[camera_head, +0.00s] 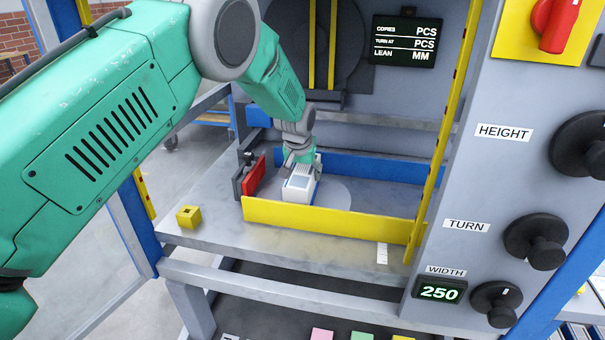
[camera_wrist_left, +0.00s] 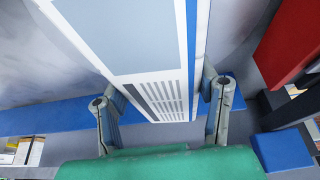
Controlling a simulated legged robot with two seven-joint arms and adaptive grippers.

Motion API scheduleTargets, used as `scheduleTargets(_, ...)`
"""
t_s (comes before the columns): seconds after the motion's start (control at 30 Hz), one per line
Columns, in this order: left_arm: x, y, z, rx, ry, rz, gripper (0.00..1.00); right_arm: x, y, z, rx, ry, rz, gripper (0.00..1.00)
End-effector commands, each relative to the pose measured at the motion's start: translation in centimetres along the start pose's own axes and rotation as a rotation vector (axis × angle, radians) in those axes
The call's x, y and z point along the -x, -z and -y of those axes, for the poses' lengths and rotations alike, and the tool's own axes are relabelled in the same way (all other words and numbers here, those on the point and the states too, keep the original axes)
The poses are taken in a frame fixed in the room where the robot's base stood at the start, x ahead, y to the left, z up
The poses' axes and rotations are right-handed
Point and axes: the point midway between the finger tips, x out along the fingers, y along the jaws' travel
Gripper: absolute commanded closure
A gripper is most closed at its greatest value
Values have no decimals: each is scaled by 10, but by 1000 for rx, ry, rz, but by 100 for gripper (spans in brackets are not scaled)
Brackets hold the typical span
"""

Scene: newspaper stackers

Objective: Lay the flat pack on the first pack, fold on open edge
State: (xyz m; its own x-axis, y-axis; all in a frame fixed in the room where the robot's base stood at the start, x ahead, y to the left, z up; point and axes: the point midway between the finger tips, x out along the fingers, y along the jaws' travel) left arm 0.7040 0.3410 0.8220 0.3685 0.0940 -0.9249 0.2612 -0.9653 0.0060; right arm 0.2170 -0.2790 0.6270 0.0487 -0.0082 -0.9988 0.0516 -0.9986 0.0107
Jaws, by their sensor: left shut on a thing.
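A white pack with grey-blue print and a blue edge (camera_head: 299,184) is inside the stacker bay, behind the yellow front rail. My left gripper (camera_head: 303,162) reaches down from above and is shut on the back end of this pack. In the left wrist view the pack (camera_wrist_left: 135,40) runs between the two fingers (camera_wrist_left: 163,108), its printed face visible. I cannot tell whether another pack lies under it, or whether it touches the round turntable plate (camera_head: 338,193). My right gripper is not in view.
A yellow rail (camera_head: 320,220) closes the bay's front and a blue rail (camera_head: 375,167) its back. A red plate (camera_head: 254,176) stands close left of the pack, also in the left wrist view (camera_wrist_left: 290,45). A yellow block (camera_head: 189,216) sits on the left ledge. The bay's right side is clear.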

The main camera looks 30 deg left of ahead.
Motion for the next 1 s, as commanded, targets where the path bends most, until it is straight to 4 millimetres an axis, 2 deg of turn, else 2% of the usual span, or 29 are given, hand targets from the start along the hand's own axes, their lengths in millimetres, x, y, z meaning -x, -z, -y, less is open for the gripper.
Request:
scheduleTargets(0.3,-6,-2,1,0,-2,-1,87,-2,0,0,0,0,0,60)
scheduleTargets(0.33,-6,-1,1,0,-2,-2,38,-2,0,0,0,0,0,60)
scheduleTargets(0.4,-6,-1,2,0,-2,-1,20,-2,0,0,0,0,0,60)
scheduleTargets(0.73,-2,-2,1,0,-1,1,20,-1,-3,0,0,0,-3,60)
scheduleTargets(0.87,17,-1,1,0,-2,-2,20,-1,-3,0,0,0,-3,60)
scheduleTargets(1.0,47,0,2,0,-3,-3,20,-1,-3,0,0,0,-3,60)
